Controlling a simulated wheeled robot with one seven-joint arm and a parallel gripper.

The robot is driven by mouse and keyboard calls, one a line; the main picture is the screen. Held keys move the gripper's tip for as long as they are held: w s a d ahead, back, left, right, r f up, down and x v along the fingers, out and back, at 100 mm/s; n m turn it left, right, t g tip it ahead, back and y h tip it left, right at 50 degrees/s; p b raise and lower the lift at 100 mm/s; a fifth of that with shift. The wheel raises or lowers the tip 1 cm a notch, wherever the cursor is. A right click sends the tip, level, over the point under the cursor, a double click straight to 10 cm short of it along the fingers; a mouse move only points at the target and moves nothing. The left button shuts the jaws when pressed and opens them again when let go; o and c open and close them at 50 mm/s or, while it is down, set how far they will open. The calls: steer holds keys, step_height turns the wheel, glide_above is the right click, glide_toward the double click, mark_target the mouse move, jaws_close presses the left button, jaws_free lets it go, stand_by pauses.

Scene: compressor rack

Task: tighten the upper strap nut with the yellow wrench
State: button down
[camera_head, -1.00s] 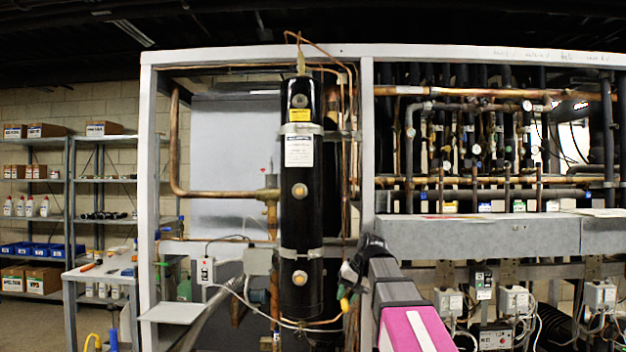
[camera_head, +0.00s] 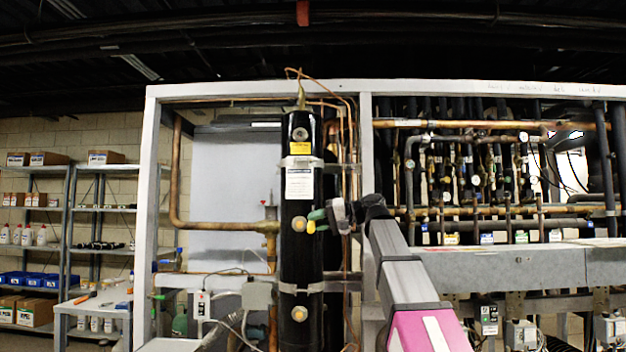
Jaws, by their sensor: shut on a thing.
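The tall black cylinder (camera_head: 292,255) stands upright in the white frame. The lower strap (camera_head: 301,288) is a similar band further down. My gripper (camera_head: 324,216) is in front of the cylinder's right edge, below the upper strap and apart from it. It is shut on what looks like the yellow wrench (camera_head: 311,227), of which only a short yellow end shows. A green patch shows beside it. The rest of the wrench is hidden or too small to tell.
Copper pipes (camera_head: 215,226) run left of the cylinder, and thin copper lines pass its right side. A frame post (camera_head: 366,120) stands just right. A grey ledge (camera_head: 510,269) and dense piping fill the right. A bench (camera_head: 78,306) with tools is at left.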

step_height(320, 180, up, 14)
steer(key=a+n+g+y, duration=0.1)
steer(key=g+y, duration=0.1)
steer(key=shift+w+r+n+y, duration=0.2)
steer(key=shift+r+n+y, duration=0.05)
steer(key=shift+n+y, duration=0.05)
steer(key=c, duration=1.5)
jaws_free()
steer(key=shift+w+r, duration=0.1)
steer(key=shift+w, duration=0.1)
steer(key=shift+s, duration=0.1)
jaws_close()
steer(key=shift+w+d+r, duration=0.1)
steer(key=shift+w+r, duration=0.25)
steer(key=shift+w, duration=0.4)
steer(key=shift+w+a+r, duration=0.1)
steer(key=shift+w+r, duration=0.2)
steer(key=shift+w, duration=0.4)
steer(key=shift+w+d+r, duration=0.1)
steer(key=shift+w+r, duration=0.25)
steer(key=shift+w, duration=0.4)
stand_by(2.1)
